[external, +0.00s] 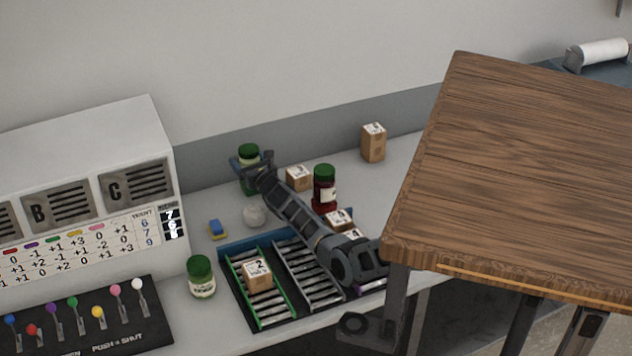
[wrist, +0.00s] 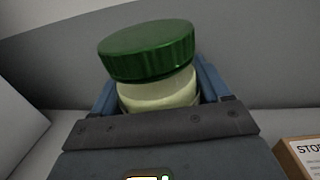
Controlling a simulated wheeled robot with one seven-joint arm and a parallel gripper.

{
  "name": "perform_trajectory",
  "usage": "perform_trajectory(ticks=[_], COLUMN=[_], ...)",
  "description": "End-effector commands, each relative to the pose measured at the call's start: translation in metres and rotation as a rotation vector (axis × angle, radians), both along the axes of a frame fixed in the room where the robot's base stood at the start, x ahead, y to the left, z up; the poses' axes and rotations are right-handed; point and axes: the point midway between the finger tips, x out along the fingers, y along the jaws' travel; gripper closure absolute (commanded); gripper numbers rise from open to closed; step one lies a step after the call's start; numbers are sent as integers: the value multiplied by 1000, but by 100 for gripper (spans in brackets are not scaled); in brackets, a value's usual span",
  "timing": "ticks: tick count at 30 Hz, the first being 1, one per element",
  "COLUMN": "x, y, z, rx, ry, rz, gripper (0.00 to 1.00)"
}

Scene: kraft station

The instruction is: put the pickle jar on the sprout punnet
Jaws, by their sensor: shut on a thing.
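My gripper (external: 250,167) is shut on a pale jar with a green lid (external: 249,151), at the back of the counter near the wall. In the wrist view this jar (wrist: 150,52) stands slightly tilted between the blue fingers, its lower part hidden by my gripper. I cannot read a label on it. Something green shows just below my gripper in the external view; I cannot tell what it is. A similar green-lidded jar (external: 201,279) stands at the front left of the rack. I cannot make out a sprout punnet for certain.
A red jar (external: 324,188) and several cardboard boxes (external: 373,142) stand at the back right. A slotted rack (external: 232,290) holds a box (external: 257,275). A lettered machine (external: 90,190) stands left.

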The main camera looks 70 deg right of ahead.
Motion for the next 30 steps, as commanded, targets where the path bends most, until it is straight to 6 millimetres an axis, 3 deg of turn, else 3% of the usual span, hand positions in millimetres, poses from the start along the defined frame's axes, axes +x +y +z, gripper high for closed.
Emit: perform_trajectory(ticks=[4,5,12,22,30], x=[1,0,0,0,-22], y=[0,0,0,0,17], z=[-2,-3,-3,3,4], rx=[-2,0,0,0,2], ry=[-2,0,0,0,1], rz=[1,0,0,-1,0], gripper=[76,22,0,0,0])
